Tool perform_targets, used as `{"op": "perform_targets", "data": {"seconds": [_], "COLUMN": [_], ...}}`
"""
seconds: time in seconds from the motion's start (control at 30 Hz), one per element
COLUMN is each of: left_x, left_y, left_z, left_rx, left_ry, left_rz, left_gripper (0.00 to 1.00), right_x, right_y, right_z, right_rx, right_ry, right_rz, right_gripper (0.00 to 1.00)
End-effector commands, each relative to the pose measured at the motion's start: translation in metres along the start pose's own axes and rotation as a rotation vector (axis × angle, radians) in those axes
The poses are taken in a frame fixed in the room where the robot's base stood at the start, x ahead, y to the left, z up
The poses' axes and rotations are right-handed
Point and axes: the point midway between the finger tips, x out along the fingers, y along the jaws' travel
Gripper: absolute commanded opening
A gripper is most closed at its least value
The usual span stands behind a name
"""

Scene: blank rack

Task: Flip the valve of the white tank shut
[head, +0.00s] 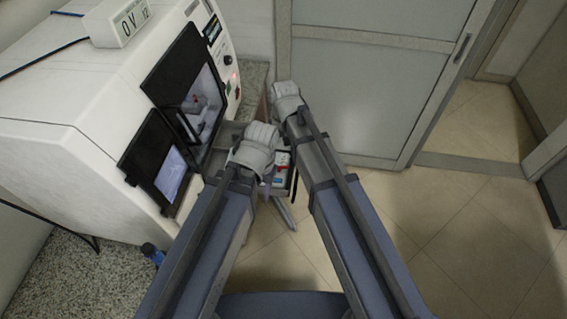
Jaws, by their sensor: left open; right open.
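No white tank or valve can be made out for certain in the head view. A large white machine (70,140) fills the left side, but I cannot tell that it is the tank. My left gripper (263,133) is the lower one, open, in front of the machine's right side, with no object seen in it. My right gripper (287,89) is open, farther up and to the right, near the grey door's left edge. My grippers and arms hide part of what lies below them.
The machine has a dark-framed window (190,85) and a small display box (118,22) on top. A grey door (375,90) stands behind. Tiled floor (450,240) at right is clear.

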Motion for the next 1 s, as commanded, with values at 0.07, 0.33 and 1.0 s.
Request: {"op": "perform_targets", "data": {"seconds": [0.07, 0.33, 1.0], "left_x": [0.011, 0.045, 0.070], "left_y": [0.001, 0.004, 0.007], "left_z": [-0.001, -0.003, -0.004], "left_rx": [0.000, -0.002, -0.002], "left_ry": [0.000, 0.000, 0.000], "left_rz": [0.000, 0.000, 0.000], "left_gripper": [0.50, 0.50, 0.50], "right_x": [0.011, 0.045, 0.070], "right_y": [0.000, 0.000, 0.000], "right_z": [0.000, 0.000, 0.000], "right_rx": [-0.001, -0.001, -0.001], "right_ry": [0.000, 0.000, 0.000], "right_rz": [0.000, 0.000, 0.000], "right_gripper": [0.60, 0.60, 0.52]}}
